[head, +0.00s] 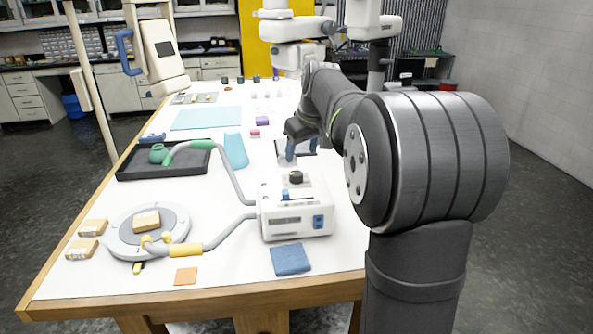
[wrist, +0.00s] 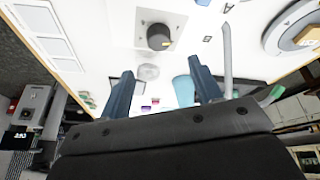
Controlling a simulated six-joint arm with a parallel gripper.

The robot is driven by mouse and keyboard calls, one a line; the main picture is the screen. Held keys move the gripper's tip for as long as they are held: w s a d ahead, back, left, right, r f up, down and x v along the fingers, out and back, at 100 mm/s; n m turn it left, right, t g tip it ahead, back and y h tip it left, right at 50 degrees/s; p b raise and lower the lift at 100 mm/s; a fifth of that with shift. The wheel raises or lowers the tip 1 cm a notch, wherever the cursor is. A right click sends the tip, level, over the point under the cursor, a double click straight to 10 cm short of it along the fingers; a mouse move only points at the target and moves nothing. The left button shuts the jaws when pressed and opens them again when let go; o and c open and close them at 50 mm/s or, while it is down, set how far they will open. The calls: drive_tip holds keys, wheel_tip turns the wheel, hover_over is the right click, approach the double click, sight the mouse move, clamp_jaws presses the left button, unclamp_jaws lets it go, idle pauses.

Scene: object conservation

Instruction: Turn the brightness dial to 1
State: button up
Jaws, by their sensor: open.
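The brightness dial is a black round knob (head: 296,177) on top of a white box-shaped lamp unit (head: 285,222) near the front of the table. In the wrist view the dial (wrist: 159,37) sits on a light square plate, with a small yellowish mark at its edge. My gripper (head: 301,151) is open and empty, with two blue fingers, behind and above the unit. In the wrist view its fingers (wrist: 162,82) are spread apart below the dial in the picture, not touching it. Any numbers around the dial are too small to read.
Two flexible arms (head: 229,236) reach left from the unit, over a round grey stage (head: 122,244) and a black tray (head: 135,174). A blue cloth (head: 290,260) lies in front.

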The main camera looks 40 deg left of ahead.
sight(296, 173)
drive_tip(key=x, duration=0.9)
drive_tip(key=c, duration=1)
